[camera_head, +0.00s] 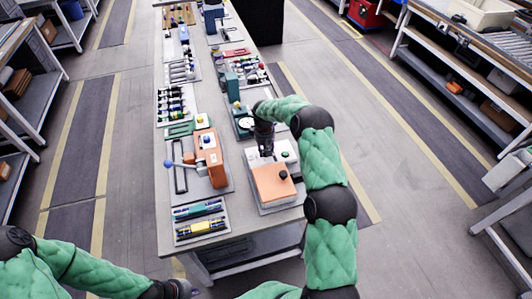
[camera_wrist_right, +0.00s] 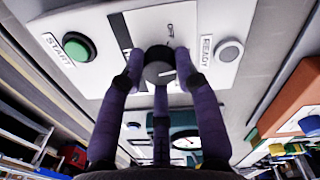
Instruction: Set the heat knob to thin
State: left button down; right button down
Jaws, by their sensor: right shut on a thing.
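The heat knob (camera_wrist_right: 159,70) is a dark grey dial with a white pointer line, on a white control panel (camera_wrist_right: 95,85) in the right wrist view. The purple fingers of my right gripper (camera_wrist_right: 160,85) are closed around the knob. In the head view, my right gripper (camera_head: 265,148) reaches down onto the white machine with the orange cover (camera_head: 270,188); the held knob is hidden there. My left gripper (camera_head: 182,289) is at the bottom edge, away from the table, its fingers too unclear to read.
A green START button (camera_wrist_right: 77,47) and a grey READY lamp (camera_wrist_right: 230,53) flank the knob. An orange lever press (camera_head: 211,160) stands left of the machine. A tray of batteries or markers (camera_head: 200,220) lies in front. Tools crowd the table behind.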

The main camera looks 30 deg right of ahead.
jog(key=shift+w+a+m+b, duration=0.1)
jog(key=shift+m+b, duration=0.35)
jog(key=shift+m, duration=0.55)
jog(key=c, duration=1.1)
grip_release()
jog(key=shift+o, duration=1)
jog(key=shift+w, duration=0.15)
jog(key=shift+r, duration=0.1)
notch_tip(320, 180, up, 12)
jog(key=shift+a, duration=0.3)
